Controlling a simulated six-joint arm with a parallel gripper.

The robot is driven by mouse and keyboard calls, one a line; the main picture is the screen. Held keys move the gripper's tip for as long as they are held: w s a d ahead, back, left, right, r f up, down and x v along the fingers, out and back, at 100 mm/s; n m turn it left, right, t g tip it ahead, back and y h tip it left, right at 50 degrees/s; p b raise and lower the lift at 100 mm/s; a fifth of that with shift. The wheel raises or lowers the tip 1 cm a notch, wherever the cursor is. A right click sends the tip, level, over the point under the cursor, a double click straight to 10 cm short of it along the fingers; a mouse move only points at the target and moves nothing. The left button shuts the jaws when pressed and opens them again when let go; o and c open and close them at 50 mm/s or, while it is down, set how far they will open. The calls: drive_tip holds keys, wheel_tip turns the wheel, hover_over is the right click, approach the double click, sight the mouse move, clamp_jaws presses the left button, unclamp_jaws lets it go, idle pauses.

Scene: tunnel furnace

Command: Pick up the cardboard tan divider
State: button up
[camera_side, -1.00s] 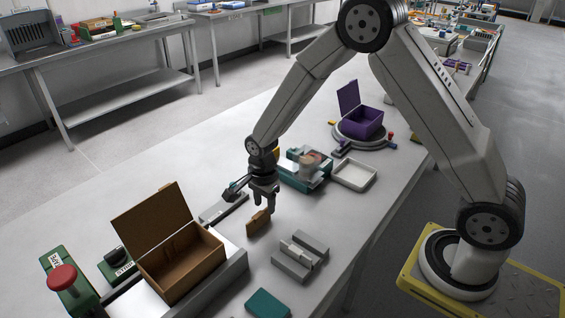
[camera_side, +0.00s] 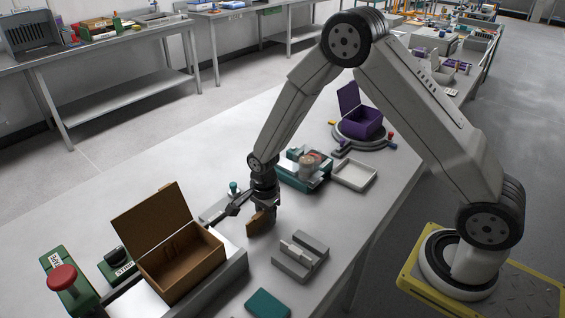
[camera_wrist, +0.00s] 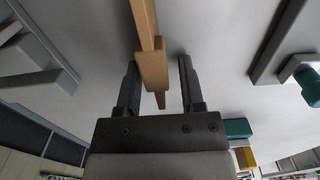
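The tan cardboard divider (camera_side: 255,222) stands on edge on the grey table in the side view, between the brown box and a grey slotted block. In the wrist view the divider (camera_wrist: 149,50) runs down from the top edge and reaches between my two dark fingers. My gripper (camera_side: 265,213) is low over the table at the divider, pointing down, and partly hides it. In the wrist view my gripper (camera_wrist: 158,64) is open, with a gap visible on each side of the divider; the left gap is smaller.
An open brown box (camera_side: 187,262) stands at the front left in a grey holder. A grey slotted block (camera_side: 300,257) is right of the divider. A teal piece (camera_side: 267,303) lies in front. Behind are a teal fixture (camera_side: 304,172), a white tray (camera_side: 354,174) and a purple box (camera_side: 362,122).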

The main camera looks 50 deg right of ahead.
clamp_jaws()
drive_tip(key=shift+r, duration=0.15)
drive_tip(key=shift+r, duration=0.75)
drive_tip(key=s+r, duration=1.1)
drive_tip(key=s, duration=0.3)
drive_tip(key=shift+d, duration=0.25)
drive_tip(key=shift+r, duration=0.1)
